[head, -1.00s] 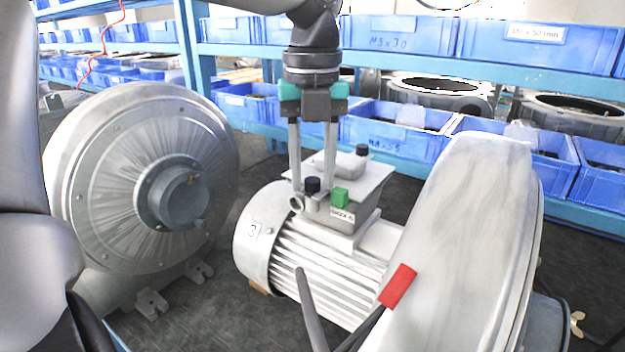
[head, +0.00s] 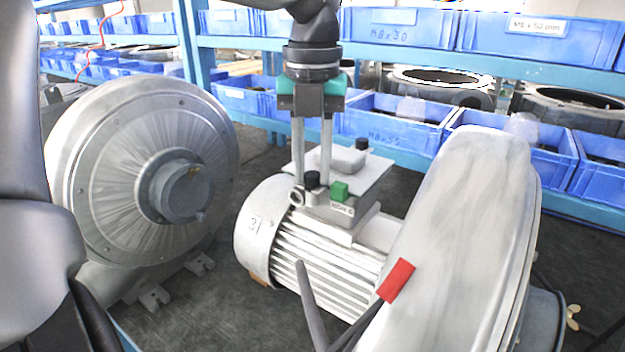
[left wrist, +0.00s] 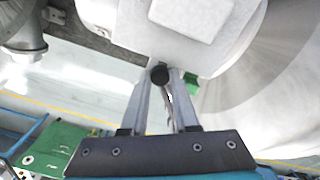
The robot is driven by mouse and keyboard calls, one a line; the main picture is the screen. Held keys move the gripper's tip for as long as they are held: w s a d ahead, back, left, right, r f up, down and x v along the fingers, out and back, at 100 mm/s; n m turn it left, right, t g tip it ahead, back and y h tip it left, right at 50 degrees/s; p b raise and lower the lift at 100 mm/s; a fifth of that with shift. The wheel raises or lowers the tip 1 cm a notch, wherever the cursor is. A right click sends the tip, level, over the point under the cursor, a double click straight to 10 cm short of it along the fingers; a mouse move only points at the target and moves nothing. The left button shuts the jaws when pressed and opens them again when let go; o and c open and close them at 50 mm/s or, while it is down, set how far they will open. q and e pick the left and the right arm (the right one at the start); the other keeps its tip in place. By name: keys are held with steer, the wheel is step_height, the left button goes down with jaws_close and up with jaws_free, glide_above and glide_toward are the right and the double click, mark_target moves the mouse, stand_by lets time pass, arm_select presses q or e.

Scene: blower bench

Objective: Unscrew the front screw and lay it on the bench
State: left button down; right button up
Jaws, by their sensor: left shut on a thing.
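The front screw (head: 312,179) has a black knob-like head and sits at the front corner of the grey terminal box (head: 345,212) on the blower motor. My left gripper (head: 312,180) comes down from above with its two long fingers around the screw head and is shut on it. In the left wrist view the black screw head (left wrist: 159,75) shows between the fingertips (left wrist: 162,78). Whether the screw's thread is still in the box is hidden. A second black screw (head: 362,144) stands at the box's back corner. My right gripper is not in view.
A green block (head: 339,191) sits on the box right beside the screw. The blower housing (head: 455,230) with a red tag (head: 396,281) rises at right. Another blower (head: 140,180) stands at left. Blue bins (head: 400,125) line the rack behind. Dark bench surface (head: 215,305) lies bare between the blowers.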

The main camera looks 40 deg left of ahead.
arm_select(q)
steer(key=n+b, duration=0.2)
steer(key=n, duration=0.1)
steer(key=shift+n, duration=0.4)
steer(key=n+b, duration=0.2)
steer(key=n, duration=0.7)
steer(key=shift+b, duration=0.3)
steer(key=n, duration=0.4)
steer(key=shift+n, duration=0.4)
steer(key=n, duration=0.4)
steer(key=shift+b, duration=0.3)
steer(key=n, duration=0.3)
steer(key=shift+n, duration=0.4)
